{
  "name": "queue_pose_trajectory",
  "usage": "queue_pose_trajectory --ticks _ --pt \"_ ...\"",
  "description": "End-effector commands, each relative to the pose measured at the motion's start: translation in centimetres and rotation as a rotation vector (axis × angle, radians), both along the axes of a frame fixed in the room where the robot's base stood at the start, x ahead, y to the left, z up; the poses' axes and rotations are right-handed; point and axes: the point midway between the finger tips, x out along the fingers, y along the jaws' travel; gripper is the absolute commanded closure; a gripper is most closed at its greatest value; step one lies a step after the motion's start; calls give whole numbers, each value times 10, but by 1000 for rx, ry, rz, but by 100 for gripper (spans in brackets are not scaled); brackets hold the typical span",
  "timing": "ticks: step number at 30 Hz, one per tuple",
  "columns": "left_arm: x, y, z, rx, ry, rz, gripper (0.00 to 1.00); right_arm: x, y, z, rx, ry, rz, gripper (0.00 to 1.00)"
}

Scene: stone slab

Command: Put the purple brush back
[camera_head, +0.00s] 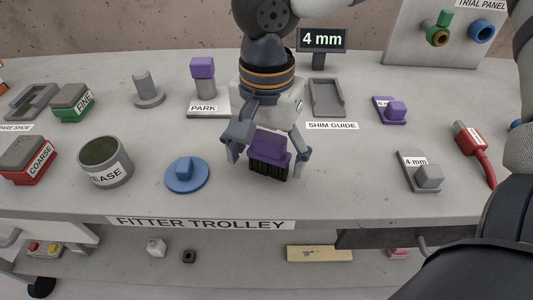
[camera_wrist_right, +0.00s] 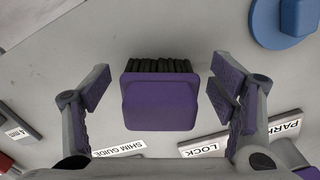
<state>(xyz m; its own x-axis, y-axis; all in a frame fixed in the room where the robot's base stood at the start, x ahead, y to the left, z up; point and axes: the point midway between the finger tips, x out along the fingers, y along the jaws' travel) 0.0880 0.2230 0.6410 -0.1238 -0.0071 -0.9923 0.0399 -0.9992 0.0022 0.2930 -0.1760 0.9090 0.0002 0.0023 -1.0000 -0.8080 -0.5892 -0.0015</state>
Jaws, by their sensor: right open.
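The purple brush (camera_head: 270,148), with black bristles facing down, is near the front middle of the trolley top. It appears to stand on its bristles. My right gripper (camera_head: 266,158) is open around it, one finger on each side. In the right wrist view the brush (camera_wrist_right: 160,98) lies between the open fingers (camera_wrist_right: 160,90), with a visible gap on both sides. My left gripper is not in view.
A blue round piece (camera_head: 187,174) and the grease pot (camera_head: 105,162) are left of the brush. A purple-topped post (camera_head: 203,78) stands behind at the PARK label. The shim guide (camera_head: 326,98) is behind right. A grey 4 mm piece (camera_head: 420,172) and red tool (camera_head: 474,150) lie right.

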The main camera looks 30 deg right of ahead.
Motion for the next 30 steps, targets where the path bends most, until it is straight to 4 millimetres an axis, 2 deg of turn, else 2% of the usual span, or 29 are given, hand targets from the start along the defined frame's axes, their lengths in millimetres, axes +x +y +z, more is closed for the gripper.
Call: queue_pose_trajectory --ticks 9,12,15,19,30 --pt "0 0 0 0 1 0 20 2 0 80 2 -8 -2 22" --pt "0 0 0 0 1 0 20 1 0 101 3 -5 -1 22" --pt "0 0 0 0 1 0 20 0 0 114 2 -2 -1 22" --pt "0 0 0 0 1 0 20 0 0 120 1 -2 1 22" --pt "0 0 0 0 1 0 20 0 0 119 1 -1 1 22"
